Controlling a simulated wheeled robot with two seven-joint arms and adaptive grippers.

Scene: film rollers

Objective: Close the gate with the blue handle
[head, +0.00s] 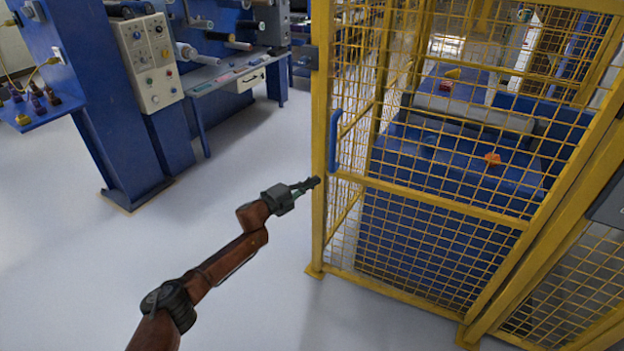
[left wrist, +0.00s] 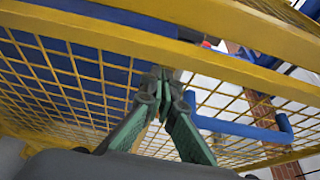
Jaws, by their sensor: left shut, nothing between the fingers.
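The yellow mesh gate (head: 430,197) stands on the right in the head view. Its blue handle (head: 334,141) is an upright bar on the left edge post of the panel. My left gripper (head: 315,183) is shut and empty, its tips close to that post, just below and left of the handle. In the left wrist view my left gripper (left wrist: 162,78) points at the mesh and yellow frame. The blue handle (left wrist: 245,129) shows right of the fingers, apart from them. I cannot tell whether the tips touch the frame. My right gripper is not in view.
Blue machinery (head: 460,140) and an orange object (head: 492,159) sit behind the mesh. A blue machine with a button panel (head: 150,62) and a workbench (head: 225,75) stand at the upper left. The pale floor (head: 90,270) left of the gate is clear.

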